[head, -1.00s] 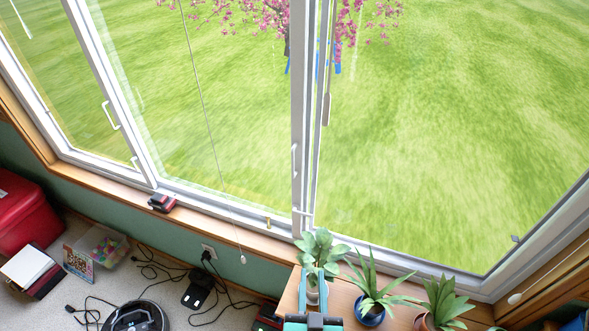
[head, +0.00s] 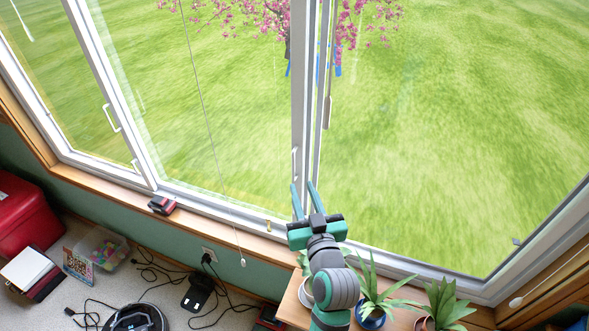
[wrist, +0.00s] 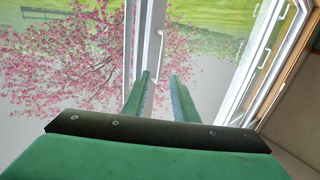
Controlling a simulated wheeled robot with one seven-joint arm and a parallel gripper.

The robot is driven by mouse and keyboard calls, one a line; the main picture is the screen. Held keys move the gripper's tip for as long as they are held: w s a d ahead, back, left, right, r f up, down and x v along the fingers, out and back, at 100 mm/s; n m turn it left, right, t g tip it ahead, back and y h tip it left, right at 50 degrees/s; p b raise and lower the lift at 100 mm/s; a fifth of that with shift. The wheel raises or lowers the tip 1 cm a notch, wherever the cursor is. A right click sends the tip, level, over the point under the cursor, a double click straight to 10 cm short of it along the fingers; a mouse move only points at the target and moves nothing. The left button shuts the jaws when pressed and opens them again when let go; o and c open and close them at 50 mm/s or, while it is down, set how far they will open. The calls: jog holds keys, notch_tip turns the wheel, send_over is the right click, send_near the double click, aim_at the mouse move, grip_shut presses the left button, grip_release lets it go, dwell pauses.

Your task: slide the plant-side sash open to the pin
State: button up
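The plant-side sash has a white upright frame (head: 299,95) at the middle of the head view, with a slim white pull handle (head: 294,160) low on it. The handle also shows in the wrist view (wrist: 161,48), just beyond my fingertips. My gripper (head: 304,186) is open and empty, its two fingers pointing up at the sash frame just below the handle. In the wrist view the fingers (wrist: 163,77) are apart, with the frame's lower part between them. I cannot tell whether they touch it. A small brass-coloured peg (head: 268,226), perhaps the pin, stands on the sill left of my gripper.
Potted plants, one in a blue pot (head: 371,319), stand on a wooden surface (head: 292,303) beside my arm; a leafy one is mostly hidden behind it. A cord with a knob (head: 242,262) hangs left. A red-black object (head: 161,205) lies on the sill (head: 205,222).

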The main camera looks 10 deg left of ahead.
aim_at(293, 166)
jog(key=x, duration=0.9)
jog(key=shift+a, duration=0.1)
jog(key=shift+w, duration=0.1)
grip_shut()
jog(key=shift+d, duration=0.3)
dwell(0.8)
